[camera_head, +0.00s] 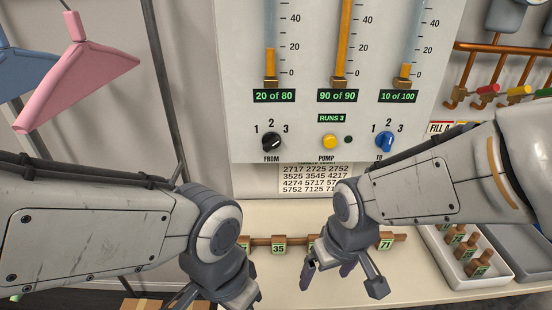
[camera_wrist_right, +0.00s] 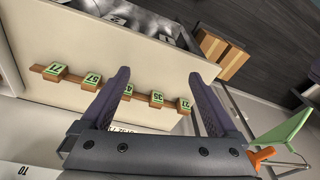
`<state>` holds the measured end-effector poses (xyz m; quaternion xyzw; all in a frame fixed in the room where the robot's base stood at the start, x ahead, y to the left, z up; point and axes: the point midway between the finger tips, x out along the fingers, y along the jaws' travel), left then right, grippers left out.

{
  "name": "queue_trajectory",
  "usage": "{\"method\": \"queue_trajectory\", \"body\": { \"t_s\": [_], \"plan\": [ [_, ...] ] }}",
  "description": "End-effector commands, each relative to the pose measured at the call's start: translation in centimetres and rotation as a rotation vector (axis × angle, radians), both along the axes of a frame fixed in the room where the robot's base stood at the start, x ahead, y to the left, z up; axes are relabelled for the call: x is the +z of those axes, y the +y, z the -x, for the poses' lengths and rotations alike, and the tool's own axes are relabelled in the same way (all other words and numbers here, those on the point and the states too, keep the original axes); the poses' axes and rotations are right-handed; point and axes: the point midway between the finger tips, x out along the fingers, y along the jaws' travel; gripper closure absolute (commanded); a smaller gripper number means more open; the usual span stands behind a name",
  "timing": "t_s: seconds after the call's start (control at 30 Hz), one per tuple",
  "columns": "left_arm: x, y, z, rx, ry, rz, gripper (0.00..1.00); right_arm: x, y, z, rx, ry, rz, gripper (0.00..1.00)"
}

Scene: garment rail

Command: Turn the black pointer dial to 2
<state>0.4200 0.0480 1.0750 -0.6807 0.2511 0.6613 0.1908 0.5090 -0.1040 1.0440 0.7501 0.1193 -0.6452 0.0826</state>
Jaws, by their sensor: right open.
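The black pointer dial (camera_head: 271,141) is on the lower left of the grey panel in the head view, above the word FROM. The numbers 1, 2 and 3 arc over it. Its pointer is small and seems to lean up and to the right, but I cannot read its number surely. My right gripper (camera_head: 342,284) is open and empty, below and right of the dial, over the bench. Its spread fingers also show in the right wrist view (camera_wrist_right: 160,85), where no dial is seen. My left gripper (camera_head: 212,302) is below the dial at the bottom edge, its fingers mostly cut off.
A blue dial (camera_head: 384,142) and a yellow PUMP button (camera_head: 330,142) share the panel (camera_head: 300,100). A number sheet (camera_head: 315,178) hangs below. A wooden rail with numbered blocks (camera_head: 279,244) lies on the bench. A grey tray (camera_head: 490,279) stands at right.

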Motion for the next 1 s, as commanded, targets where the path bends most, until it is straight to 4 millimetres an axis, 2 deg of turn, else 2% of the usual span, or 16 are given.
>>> {"method": "queue_trajectory", "body": {
  "t_s": [0.03,0.2,0.3,0.47,0.67,0.8,0.9,1.0],
  "plan": [
    [-1.9,0.0,0.0,0.000,0.000,0.000,1.00,-2.4,-1.1,-1.1,-0.048,-0.014,0.000,0.05],
    [-4.3,0.0,0.0,-0.001,0.000,0.000,1.00,-5.8,-3.0,-5.2,-0.124,-0.128,-0.021,0.05],
    [-4.9,0.0,0.0,-0.001,-0.001,0.001,1.00,-6.5,-2.8,-7.6,-0.115,-0.217,-0.036,0.05],
    [-5.5,0.0,0.0,-0.001,-0.001,0.001,1.00,-6.2,-1.3,-11.4,-0.060,-0.384,-0.053,0.05],
    [-5.8,0.0,0.0,-0.001,-0.001,0.001,1.00,-3.6,2.5,-16.3,0.061,-0.665,-0.041,0.05],
    [-5.7,0.0,0.0,-0.001,-0.001,0.001,1.00,0.3,6.3,-19.1,0.163,-0.935,0.027,0.05],
    [-5.7,0.0,0.0,-0.001,-0.001,0.001,1.00,3.6,8.5,-20.0,0.213,-1.129,0.123,0.05],
    [-5.7,0.0,0.0,-0.001,-0.001,0.001,1.00,6.3,9.6,-20.0,0.236,-1.270,0.230,0.05]
  ]
}}
